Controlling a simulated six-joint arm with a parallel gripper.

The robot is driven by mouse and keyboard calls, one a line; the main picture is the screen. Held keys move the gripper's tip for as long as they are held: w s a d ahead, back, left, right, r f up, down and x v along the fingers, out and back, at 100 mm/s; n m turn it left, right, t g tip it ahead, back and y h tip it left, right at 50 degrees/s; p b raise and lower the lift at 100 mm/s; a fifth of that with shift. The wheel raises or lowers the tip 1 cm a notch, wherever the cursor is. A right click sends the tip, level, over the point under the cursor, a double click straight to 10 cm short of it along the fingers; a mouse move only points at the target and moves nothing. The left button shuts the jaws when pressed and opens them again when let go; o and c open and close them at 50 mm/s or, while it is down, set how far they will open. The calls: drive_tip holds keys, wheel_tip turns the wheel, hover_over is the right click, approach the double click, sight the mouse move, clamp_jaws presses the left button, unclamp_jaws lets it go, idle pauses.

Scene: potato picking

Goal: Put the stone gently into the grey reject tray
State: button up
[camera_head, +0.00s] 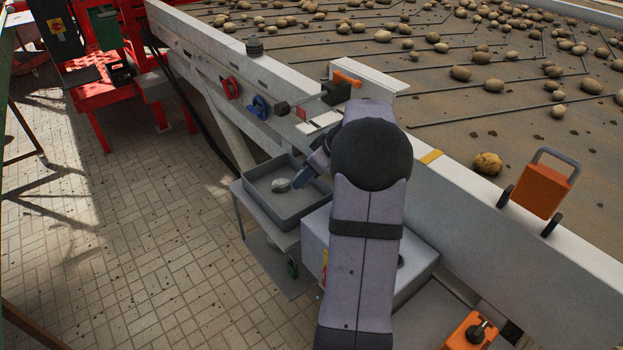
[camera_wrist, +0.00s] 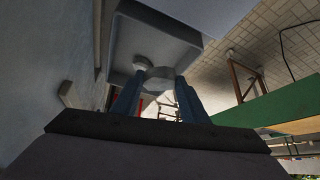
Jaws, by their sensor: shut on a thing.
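The grey reject tray (camera_head: 256,204) stands on a small stand beside the conveyor; its wall also shows in the wrist view (camera_wrist: 120,45). My gripper (camera_head: 299,180) reaches down over the tray's right side. In the wrist view its two blue fingers (camera_wrist: 158,92) are shut on a grey stone (camera_wrist: 159,82). The gap between the held stone and the tray floor is unclear.
The conveyor (camera_head: 450,100) carries many scattered potatoes. Its pale side rail (camera_head: 205,50) runs right behind the tray. A grey box (camera_head: 412,270) stands close to the right of the tray. The tiled floor (camera_head: 130,240) to the left is open.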

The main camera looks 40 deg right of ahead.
drive_tip(key=shift+w+d+f+m, duration=0.25)
drive_tip(key=shift+w+d+m, duration=0.2)
drive_tip(key=shift+w, duration=0.1)
drive_tip(key=shift+f, duration=0.1)
wheel_tip(320, 180, down, 5)
drive_tip(key=shift+f+b, duration=0.15)
drive_tip(key=shift+b, duration=1.1)
drive_tip(key=o, duration=1.2)
drive_tip(key=shift+s, duration=0.1)
